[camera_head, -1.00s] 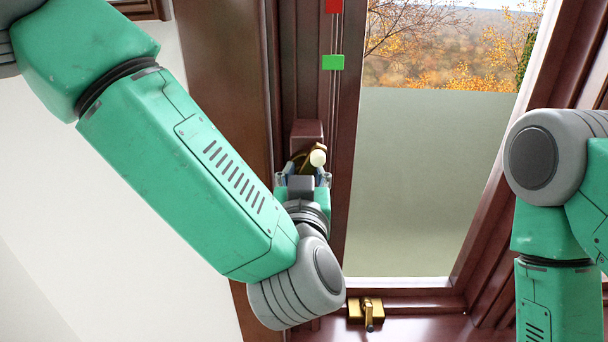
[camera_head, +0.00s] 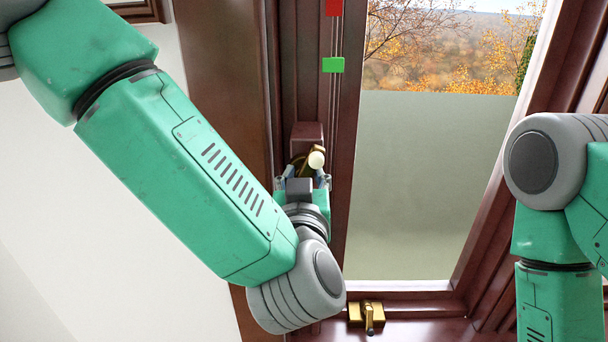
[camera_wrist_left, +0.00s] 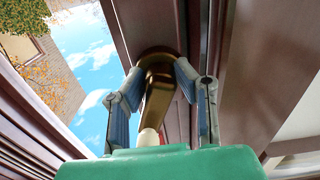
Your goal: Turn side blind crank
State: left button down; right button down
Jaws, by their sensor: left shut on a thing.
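The side blind crank (camera_head: 313,162) is a brass arm with a pale round knob, mounted on a dark red block on the window frame. My left gripper (camera_head: 304,182) is at the crank, with a finger on either side of it. In the left wrist view the brass crank (camera_wrist_left: 158,92) runs between the two fingers of my left gripper (camera_wrist_left: 165,100), which is shut on it. The pale knob is partly hidden by the gripper body there. A greyish-green blind (camera_head: 420,180) covers the lower part of the window pane. My right gripper is out of view; only my right arm shows.
A green marker (camera_head: 333,65) and a red marker (camera_head: 334,7) sit on the frame above the crank. A brass window latch (camera_head: 367,314) is on the sill below the pane. A white wall (camera_head: 90,230) lies to the left.

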pick_arm(q)
jog(key=shift+s+d, duration=0.1)
jog(key=c, duration=1.3)
grip_release()
jog(key=shift+o, duration=0.2)
jog(key=shift+s, duration=0.15)
jog(key=s, duration=1.1)
jog(key=shift+s, duration=0.35)
jog(key=shift+d, duration=0.1)
